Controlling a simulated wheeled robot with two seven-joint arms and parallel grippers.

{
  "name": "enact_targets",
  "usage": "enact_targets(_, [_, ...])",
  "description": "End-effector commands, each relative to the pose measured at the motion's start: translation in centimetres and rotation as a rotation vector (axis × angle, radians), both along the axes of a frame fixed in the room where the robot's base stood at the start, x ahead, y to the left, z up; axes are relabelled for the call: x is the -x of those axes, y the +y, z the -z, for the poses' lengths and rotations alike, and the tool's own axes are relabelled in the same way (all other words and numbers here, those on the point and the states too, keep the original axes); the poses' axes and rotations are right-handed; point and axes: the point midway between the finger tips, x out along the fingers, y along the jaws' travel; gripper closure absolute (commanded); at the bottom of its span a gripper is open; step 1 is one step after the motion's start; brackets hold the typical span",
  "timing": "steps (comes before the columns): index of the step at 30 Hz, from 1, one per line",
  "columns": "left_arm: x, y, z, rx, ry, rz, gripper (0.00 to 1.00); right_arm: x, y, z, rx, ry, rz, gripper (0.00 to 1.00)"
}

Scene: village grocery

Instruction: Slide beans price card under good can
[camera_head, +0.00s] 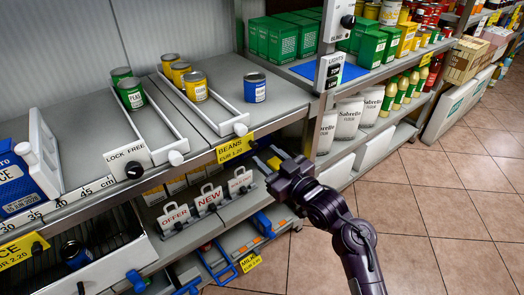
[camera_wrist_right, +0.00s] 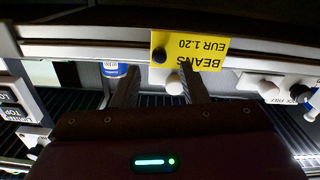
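The yellow BEANS EUR 1.20 price card (camera_head: 234,148) is on the shelf's front edge, below the lanes of cans. It shows upside down in the right wrist view (camera_wrist_right: 207,52). My right gripper (camera_head: 268,163) is just right of and below the card, fingers apart. In the wrist view its fingers (camera_wrist_right: 158,78) point toward the card with nothing between them; I cannot tell whether they touch it. A blue can (camera_head: 254,88) stands alone on the shelf. Which can is the good one is unclear. My left gripper is not in view.
White lane rails with knobs divide the shelf. OFFER and NEW signs (camera_head: 210,197) stand on a lower shelf. A post with a LIGHTS switch (camera_head: 329,72) rises right of the cans.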

Motion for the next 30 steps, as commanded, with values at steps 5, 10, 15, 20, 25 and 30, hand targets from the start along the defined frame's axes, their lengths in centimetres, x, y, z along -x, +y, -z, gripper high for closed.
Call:
enact_targets(5, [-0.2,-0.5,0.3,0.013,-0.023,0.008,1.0,-2.2,1.6,0.1,-0.001,0.001,0.0,0.6])
enact_targets(10, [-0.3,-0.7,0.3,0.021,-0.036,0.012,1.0,-3.1,2.3,0.1,0.001,0.002,0.0,0.6])
enact_targets(15, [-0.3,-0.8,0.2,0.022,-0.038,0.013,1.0,-3.2,2.3,0.1,0.002,0.001,0.0,0.6])
enact_targets(20, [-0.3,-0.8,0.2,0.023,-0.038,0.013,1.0,-3.2,2.3,0.1,0.002,0.001,0.0,0.68])
enact_targets(25, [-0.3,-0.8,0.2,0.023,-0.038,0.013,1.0,-3.2,2.3,0.1,0.001,0.002,0.0,0.9])
enact_targets(30, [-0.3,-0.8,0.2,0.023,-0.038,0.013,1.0,-3.2,2.3,0.1,0.001,0.002,0.0,1.0])
